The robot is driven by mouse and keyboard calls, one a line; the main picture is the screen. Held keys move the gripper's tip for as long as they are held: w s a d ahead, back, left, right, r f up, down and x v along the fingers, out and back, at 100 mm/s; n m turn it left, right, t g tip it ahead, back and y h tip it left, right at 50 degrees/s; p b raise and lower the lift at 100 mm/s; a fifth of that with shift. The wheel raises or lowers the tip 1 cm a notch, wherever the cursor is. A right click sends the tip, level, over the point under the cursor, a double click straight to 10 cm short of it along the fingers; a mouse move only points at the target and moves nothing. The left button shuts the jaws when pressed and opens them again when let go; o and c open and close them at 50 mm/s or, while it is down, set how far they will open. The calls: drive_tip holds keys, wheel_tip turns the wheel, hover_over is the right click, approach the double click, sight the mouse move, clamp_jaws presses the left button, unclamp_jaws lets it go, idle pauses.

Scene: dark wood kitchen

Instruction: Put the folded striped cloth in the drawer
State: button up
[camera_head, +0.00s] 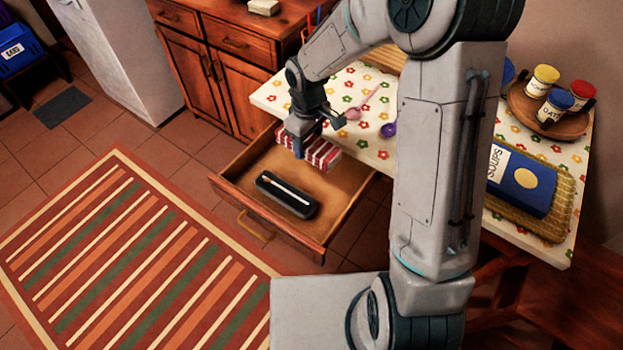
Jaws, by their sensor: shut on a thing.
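The folded striped cloth (322,156), red and white, is at my gripper (312,139), over the back part of the open drawer (342,190). My gripper points down and is shut on the cloth. Its fingers hide part of the cloth. I cannot tell whether the cloth touches the drawer floor or hangs just above it. The wooden drawer is pulled out from under the table with the flowered top.
A black oblong case (287,195) with a light stripe lies in the drawer. Jars stand on a round tray (520,102), and a blue box (522,180) lies at the right. A striped rug (120,250) covers the floor.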

sight(306, 176)
drive_tip(key=shift+s+a+f+n+b, duration=0.1)
drive_tip(key=shift+a+f+n+b, duration=0.2)
drive_tip(key=shift+a+f+b, duration=0.25)
wheel_tip(306, 176, down, 10)
drive_tip(key=shift+d+r+b, duration=0.1)
drive_tip(key=shift+b, duration=0.35)
drive_tip(key=shift+f, duration=0.2)
drive_tip(key=o, duration=1)
drive_tip(key=shift+r, duration=0.1)
